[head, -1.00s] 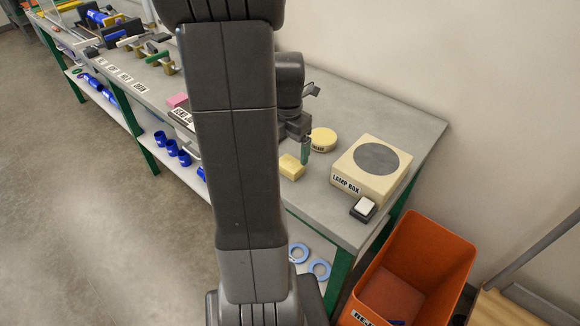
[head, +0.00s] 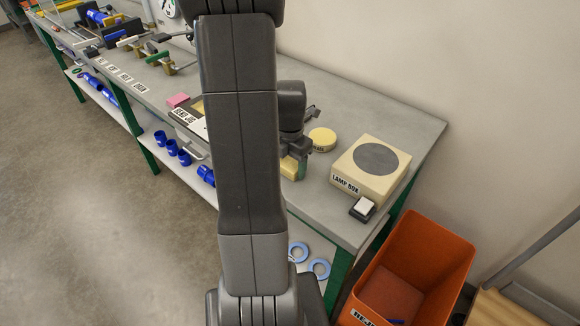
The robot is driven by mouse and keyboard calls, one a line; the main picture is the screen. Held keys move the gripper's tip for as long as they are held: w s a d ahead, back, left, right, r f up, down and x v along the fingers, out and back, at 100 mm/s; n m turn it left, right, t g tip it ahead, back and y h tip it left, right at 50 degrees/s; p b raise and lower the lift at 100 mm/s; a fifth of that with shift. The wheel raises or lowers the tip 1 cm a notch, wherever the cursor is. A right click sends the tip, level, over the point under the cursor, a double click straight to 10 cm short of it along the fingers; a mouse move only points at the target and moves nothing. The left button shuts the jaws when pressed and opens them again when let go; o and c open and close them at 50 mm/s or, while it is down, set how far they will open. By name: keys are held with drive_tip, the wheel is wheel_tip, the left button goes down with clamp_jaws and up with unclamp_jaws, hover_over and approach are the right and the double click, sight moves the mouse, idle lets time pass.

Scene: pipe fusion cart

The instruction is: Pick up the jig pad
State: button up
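A small pale-yellow block (head: 289,168) lies on the bench beneath my gripper and is partly covered by it. I take it for the jig pad, but no label on it is readable. My gripper (head: 296,166) points down at the block, with a green-tipped finger at its right side. The other finger is hidden, so I cannot tell whether the fingers are open or touching the block. A label ending in "JIG" (head: 185,117) is on a tray-like thing left of my arm, which hides part of it.
A round yellow tub (head: 322,138) stands just behind and right of my gripper. The lamp box (head: 370,168) is further right, with a small black-and-white item (head: 363,208) in front. An orange bin (head: 412,270) stands off the bench's right end. A pink block (head: 178,100) lies left.

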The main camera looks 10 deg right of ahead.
sight(290, 163)
drive_tip(key=c, duration=0.5)
wheel_tip(290, 163, up, 10)
drive_tip(key=shift+r, duration=0.1)
drive_tip(key=shift+o, duration=0.9)
